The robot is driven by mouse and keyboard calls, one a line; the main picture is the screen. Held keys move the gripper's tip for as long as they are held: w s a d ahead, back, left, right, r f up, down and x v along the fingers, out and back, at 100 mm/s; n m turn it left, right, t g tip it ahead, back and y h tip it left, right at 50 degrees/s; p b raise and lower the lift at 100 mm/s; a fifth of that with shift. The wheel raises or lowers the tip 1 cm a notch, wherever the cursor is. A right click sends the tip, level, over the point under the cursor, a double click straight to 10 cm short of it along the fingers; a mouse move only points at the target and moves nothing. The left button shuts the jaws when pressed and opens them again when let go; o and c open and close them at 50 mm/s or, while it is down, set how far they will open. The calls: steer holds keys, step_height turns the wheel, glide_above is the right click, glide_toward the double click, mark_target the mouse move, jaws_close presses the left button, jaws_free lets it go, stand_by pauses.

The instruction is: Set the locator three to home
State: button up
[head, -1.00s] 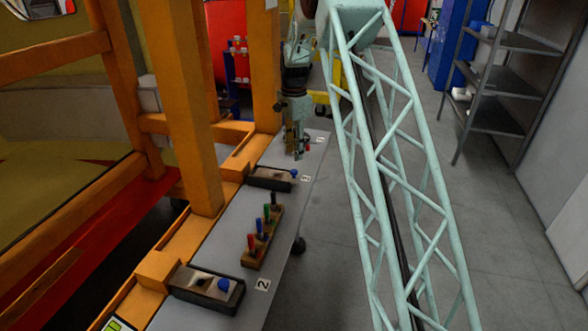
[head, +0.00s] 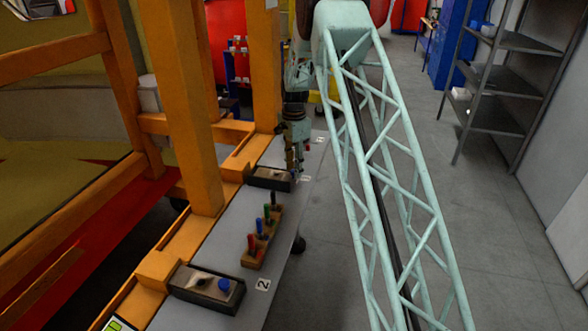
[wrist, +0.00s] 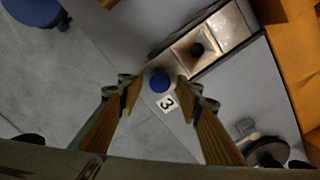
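Locator three is a dark box with a metal top (head: 268,180), on the grey ledge beside an orange post. The wrist view shows its metal top (wrist: 213,34) with a dark round spot, its blue knob (wrist: 160,82) at the near end, and the white "3" label (wrist: 168,103). My gripper (head: 293,172) points down at the knob end of locator three and hides the knob in the head view. In the wrist view my gripper (wrist: 158,88) is open, with the blue knob showing between its fingertips. I cannot tell the height gap.
A wooden block with several coloured pegs (head: 261,240) stands nearer on the ledge. Locator two (head: 205,288), with a blue knob and "2" label, is closer still. Orange frame posts (head: 190,110) border the left. Clear floor (head: 480,230) lies right.

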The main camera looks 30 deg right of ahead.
mark_target(283, 175)
jaws_close()
steer(key=shift+w+a, duration=1.65)
steer(key=shift+a, duration=0.15)
steer(key=shift+c, duration=1.6)
jaws_free()
steer(key=o, duration=0.3)
steer(key=shift+a, duration=0.2)
steer(key=shift+d, duration=0.1)
steer(key=shift+r, duration=0.1)
